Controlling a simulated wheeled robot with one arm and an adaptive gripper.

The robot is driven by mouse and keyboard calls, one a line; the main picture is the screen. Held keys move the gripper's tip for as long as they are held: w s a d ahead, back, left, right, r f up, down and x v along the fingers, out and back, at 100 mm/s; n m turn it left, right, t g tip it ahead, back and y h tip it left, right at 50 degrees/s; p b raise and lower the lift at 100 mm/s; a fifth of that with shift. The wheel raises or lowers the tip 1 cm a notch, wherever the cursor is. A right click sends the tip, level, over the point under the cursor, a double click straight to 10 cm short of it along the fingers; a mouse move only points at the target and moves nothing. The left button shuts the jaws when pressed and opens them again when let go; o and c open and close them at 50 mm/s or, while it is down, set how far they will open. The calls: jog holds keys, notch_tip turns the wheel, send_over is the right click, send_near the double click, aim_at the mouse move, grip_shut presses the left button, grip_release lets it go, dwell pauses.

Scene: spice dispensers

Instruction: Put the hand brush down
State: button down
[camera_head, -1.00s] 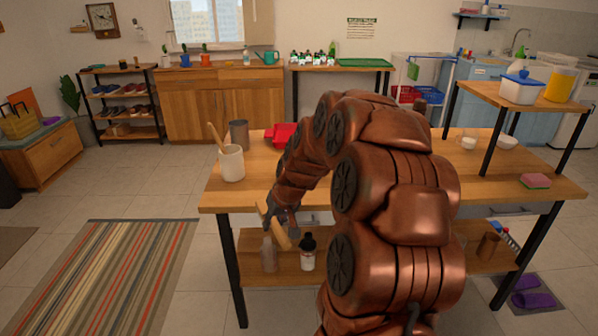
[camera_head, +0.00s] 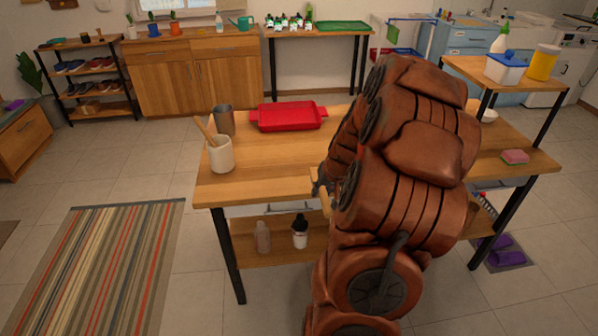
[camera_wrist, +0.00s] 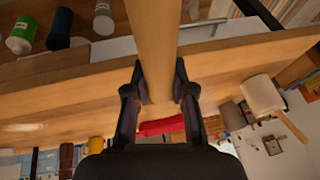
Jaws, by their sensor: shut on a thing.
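My gripper (camera_wrist: 158,92) is shut on the pale wooden handle of the hand brush (camera_wrist: 153,38) in the wrist view. The handle runs from between the fingers to the top edge of that view; no bristles are visible. In the head view, my gripper (camera_head: 319,186) is at the front edge of the wooden table (camera_head: 262,180), partly hidden by my arm. A small part of the brush (camera_head: 326,203) shows below it, in front of the table edge. I cannot tell whether the brush touches the table.
A red tray (camera_head: 290,116), a metal tumbler (camera_head: 224,120) and a white cup with wooden utensils (camera_head: 220,155) stand on the table. Bare tabletop lies between them and the front edge. Two bottles (camera_head: 300,235) stand on the lower shelf. A sponge (camera_head: 515,157) lies at the right.

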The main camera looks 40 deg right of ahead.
jog(key=p, duration=0.4)
send_over(298, 181)
jog(key=s, duration=0.2)
jog(key=shift+w+a+f, duration=0.2)
jog(key=shift+f, duration=0.4)
jog(key=shift+f+p, duration=0.5)
jog(key=shift+f, duration=1.3)
jog(key=shift+f, duration=0.15)
jog(key=c, duration=1)
grip_release()
